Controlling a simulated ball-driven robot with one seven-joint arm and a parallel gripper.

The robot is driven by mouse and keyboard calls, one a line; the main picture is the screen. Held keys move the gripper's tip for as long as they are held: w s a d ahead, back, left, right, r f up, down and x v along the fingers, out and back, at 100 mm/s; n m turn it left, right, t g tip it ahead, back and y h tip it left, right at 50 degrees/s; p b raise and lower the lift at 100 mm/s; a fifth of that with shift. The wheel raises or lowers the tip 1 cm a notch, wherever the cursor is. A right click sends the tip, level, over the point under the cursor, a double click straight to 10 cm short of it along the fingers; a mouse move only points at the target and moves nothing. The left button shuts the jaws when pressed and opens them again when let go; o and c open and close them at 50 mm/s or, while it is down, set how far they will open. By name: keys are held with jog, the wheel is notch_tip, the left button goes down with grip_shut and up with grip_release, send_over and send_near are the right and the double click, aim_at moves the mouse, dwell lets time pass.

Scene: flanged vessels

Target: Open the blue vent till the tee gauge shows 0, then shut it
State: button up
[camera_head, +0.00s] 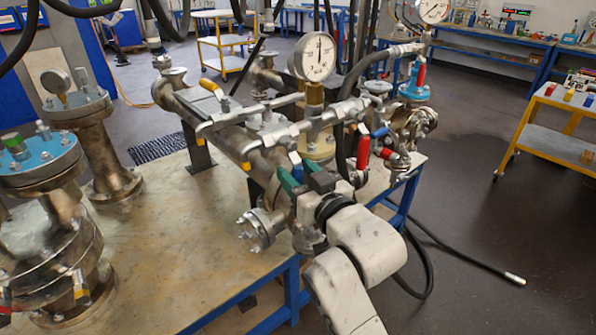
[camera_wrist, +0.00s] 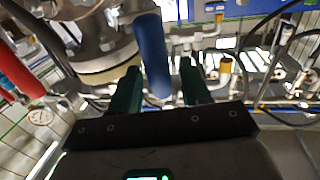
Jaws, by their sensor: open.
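The blue vent handle (camera_head: 380,132) sits on the valve cluster at the right end of the pipe assembly, with red handles beside it. In the wrist view the blue handle (camera_wrist: 151,50) points down into the gap between my green fingertips. My gripper (camera_head: 291,176) is open and holds nothing; its fingers also show in the wrist view (camera_wrist: 158,88). I cannot tell whether they touch the handle. A large round gauge (camera_head: 317,57) stands on the middle of the assembly, likely the tee gauge. Its needle points about straight up, off zero as far as I can tell.
A red handle (camera_wrist: 18,68) shows left of the blue one in the wrist view. Steel lever arms (camera_head: 270,110) and a black hose (camera_head: 365,68) crowd the area. Flanged vessels (camera_head: 40,165) stand on the bench at left. Floor at right is mostly open.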

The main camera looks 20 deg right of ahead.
jog(key=shift+w, duration=0.2)
grip_shut()
dwell(0.4)
